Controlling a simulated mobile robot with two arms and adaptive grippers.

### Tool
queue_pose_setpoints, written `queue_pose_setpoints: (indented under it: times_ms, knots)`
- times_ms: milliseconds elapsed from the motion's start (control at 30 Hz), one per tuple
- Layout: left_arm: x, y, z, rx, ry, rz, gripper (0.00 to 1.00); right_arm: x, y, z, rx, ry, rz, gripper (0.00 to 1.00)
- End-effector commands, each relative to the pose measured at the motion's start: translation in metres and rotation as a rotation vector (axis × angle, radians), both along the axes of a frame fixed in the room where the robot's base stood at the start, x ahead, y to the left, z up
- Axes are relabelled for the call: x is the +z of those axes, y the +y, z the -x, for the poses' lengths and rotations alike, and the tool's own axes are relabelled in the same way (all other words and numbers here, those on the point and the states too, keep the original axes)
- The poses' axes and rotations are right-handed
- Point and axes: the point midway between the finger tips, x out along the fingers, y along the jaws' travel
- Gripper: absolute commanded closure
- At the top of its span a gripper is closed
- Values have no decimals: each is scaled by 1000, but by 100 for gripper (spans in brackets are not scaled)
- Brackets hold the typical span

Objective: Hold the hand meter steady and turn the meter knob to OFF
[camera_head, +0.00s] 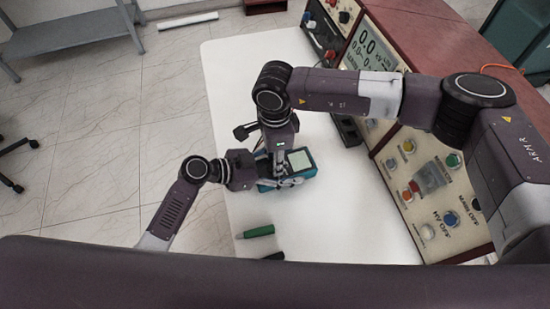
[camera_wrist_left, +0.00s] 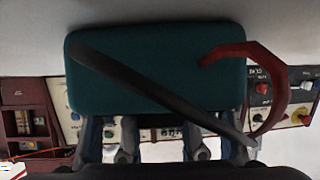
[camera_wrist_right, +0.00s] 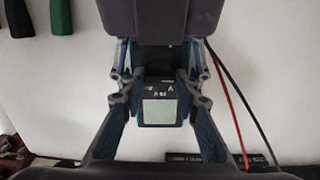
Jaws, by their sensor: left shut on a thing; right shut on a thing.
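The hand meter (camera_head: 303,160), a teal case with a pale screen, is held above the white table. Its teal back (camera_wrist_left: 150,65) fills much of the left wrist view, and its screen (camera_wrist_right: 160,112) shows in the right wrist view. My left gripper (camera_head: 268,183) is shut on the meter from the left, its fingers (camera_wrist_left: 155,145) at the case's edge. My right gripper (camera_wrist_right: 158,80) comes down from above onto the meter's face, its fingers closed around the dial area beside the screen. The knob itself is hidden between the fingers, so its setting cannot be read.
A test console (camera_head: 430,175) with buttons and a display stands along the table's right side. A green-handled tool (camera_head: 258,231) and a black one (camera_head: 273,256) lie near the front of the white table (camera_head: 340,225). Red and black leads (camera_wrist_right: 233,100) run beside the meter.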

Motion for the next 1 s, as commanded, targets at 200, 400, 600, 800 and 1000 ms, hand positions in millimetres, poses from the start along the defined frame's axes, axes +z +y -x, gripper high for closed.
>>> queue_pose_setpoints:
  times_ms: [200,400,600,800,1000]
  knots:
    - [-1,1,0,2,0,-3,76,0,-1,-1,54,-1,3,96]
    - [-1,1,0,2,1,-4,76,0,-1,-1,68,-1,3,96]
    - [-1,1,0,1,1,-4,76,0,-1,-1,69,-1,3,96]
    - [-1,1,0,1,1,-4,76,0,-1,-1,68,-1,3,60]
    - [-1,1,0,1,0,-3,76,0,-1,0,68,-1,2,54]
